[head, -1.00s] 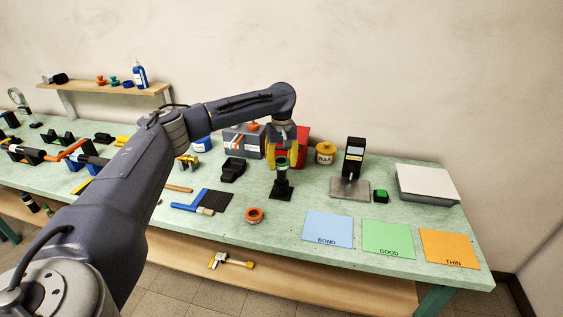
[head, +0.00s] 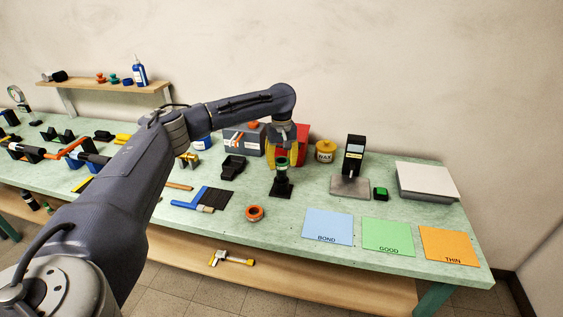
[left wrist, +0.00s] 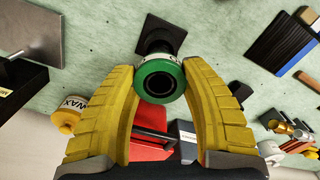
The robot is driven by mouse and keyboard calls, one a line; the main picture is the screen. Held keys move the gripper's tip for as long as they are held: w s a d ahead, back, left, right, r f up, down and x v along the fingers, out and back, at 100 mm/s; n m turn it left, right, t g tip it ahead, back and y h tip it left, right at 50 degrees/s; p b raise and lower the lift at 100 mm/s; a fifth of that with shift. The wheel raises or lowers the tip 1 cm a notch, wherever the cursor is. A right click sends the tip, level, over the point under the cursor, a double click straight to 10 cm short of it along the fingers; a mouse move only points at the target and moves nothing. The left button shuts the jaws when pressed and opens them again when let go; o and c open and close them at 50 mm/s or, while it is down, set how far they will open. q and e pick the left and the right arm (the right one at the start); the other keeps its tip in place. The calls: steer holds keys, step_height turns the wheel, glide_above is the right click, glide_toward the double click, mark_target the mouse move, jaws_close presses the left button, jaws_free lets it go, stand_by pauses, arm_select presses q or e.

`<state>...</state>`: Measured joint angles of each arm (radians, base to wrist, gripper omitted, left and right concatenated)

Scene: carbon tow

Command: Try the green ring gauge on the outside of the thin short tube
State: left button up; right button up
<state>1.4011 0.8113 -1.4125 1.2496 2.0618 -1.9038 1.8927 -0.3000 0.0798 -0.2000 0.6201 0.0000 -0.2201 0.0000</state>
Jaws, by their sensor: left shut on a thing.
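My left gripper (head: 283,164) points down over the bench, its yellow fingers on either side of the green ring gauge (head: 281,161). In the left wrist view the fingers are shut on the green ring gauge (left wrist: 160,81), which has a pale lettered band beside the green. A short black tube (head: 281,178) stands upright below it on a square black base (head: 280,191). The ring is in line with the tube's top; I cannot tell how far it is around the tube. My right gripper is not in view.
An orange ring (head: 254,213) lies in front of the stand. A black gauge on a grey plate (head: 350,188) stands to the right, a red box (head: 304,140) and WAX pot (head: 325,151) behind. BOND (head: 328,227), GOOD (head: 388,236) and THIN (head: 448,246) mats lie at front right.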

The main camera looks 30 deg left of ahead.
arm_select(q)
steer(key=shift+f, duration=1.15)
stand_by(1.4)
steer(key=shift+r, duration=0.15)
steer(key=shift+r, duration=3.5)
steer(key=shift+r, duration=0.1)
